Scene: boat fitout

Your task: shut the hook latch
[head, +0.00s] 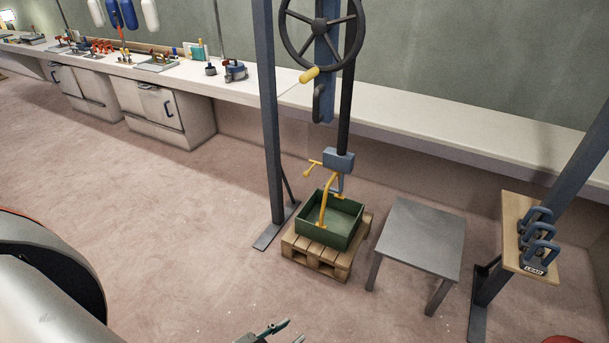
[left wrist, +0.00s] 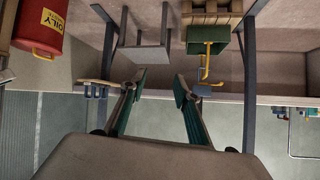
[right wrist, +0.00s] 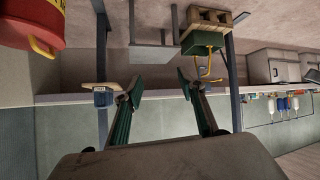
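A blue-grey hook block (head: 338,160) hangs from the hoist frame above a green crate (head: 344,236). A yellow lever (head: 311,169) sticks out at its left. A curved yellow bar (head: 323,208) runs from below the block down to the crate; the latch is too small to tell open from shut. The crate and yellow parts show inverted in the left wrist view (left wrist: 204,75) and right wrist view. My left gripper (head: 281,335) is open and empty at the head view's bottom edge, well apart from the block. My right gripper (right wrist: 158,82) is open and empty, seen only in its wrist view.
The crate stands on a wooden pallet (head: 316,256) between frame posts. A handwheel (head: 322,22) is above. A grey table (head: 421,236) and a board with blue shackles (head: 517,235) stand right. A long bench (head: 420,118) runs behind. Floor in front is clear.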

